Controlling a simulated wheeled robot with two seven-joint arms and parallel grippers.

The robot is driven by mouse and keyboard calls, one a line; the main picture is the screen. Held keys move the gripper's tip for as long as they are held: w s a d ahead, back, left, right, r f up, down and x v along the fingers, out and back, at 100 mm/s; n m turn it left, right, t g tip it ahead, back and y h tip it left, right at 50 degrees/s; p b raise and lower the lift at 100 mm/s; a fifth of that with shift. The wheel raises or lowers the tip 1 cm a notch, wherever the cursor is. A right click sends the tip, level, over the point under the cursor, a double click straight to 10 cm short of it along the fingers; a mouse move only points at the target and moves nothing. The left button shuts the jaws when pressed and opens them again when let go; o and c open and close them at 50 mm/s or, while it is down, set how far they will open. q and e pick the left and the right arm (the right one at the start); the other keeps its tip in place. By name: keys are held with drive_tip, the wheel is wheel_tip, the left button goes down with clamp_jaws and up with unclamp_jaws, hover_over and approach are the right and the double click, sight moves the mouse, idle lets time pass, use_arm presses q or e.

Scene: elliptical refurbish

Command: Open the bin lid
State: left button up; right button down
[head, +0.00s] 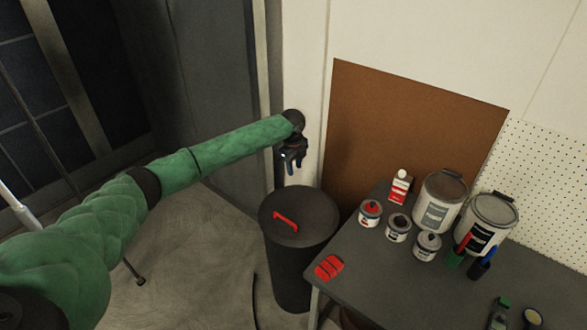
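A dark cylindrical bin (288,262) stands on the floor against the left end of the workbench. Its round dark lid (310,207) lies flat on top, closed, with a red handle (286,221) on its left part. My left gripper (291,166), at the end of the green arm, hangs above and behind the lid in the picture, apart from the handle. Its fingers point down with nothing seen between them; they are small and dark, so their opening is unclear. My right gripper is not in view.
A grey workbench (365,270) to the right holds a red object (328,267), several paint cans (440,200) and brushes. A brown board (400,125) leans behind the bench against the wall. The floor (190,270) left of the bin is mostly clear.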

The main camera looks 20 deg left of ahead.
use_arm(q)
drive_tip(key=shift+w+d+r+p, duration=0.15)
drive_tip(key=shift+r+p, duration=0.1)
drive_tip(key=shift+r, duration=0.3)
drive_tip(key=shift+w+a+r+p, duration=0.1)
drive_tip(key=shift+r+p, duration=0.1)
drive_tip(key=shift+r, duration=0.3)
drive_tip(key=shift+d, duration=0.1)
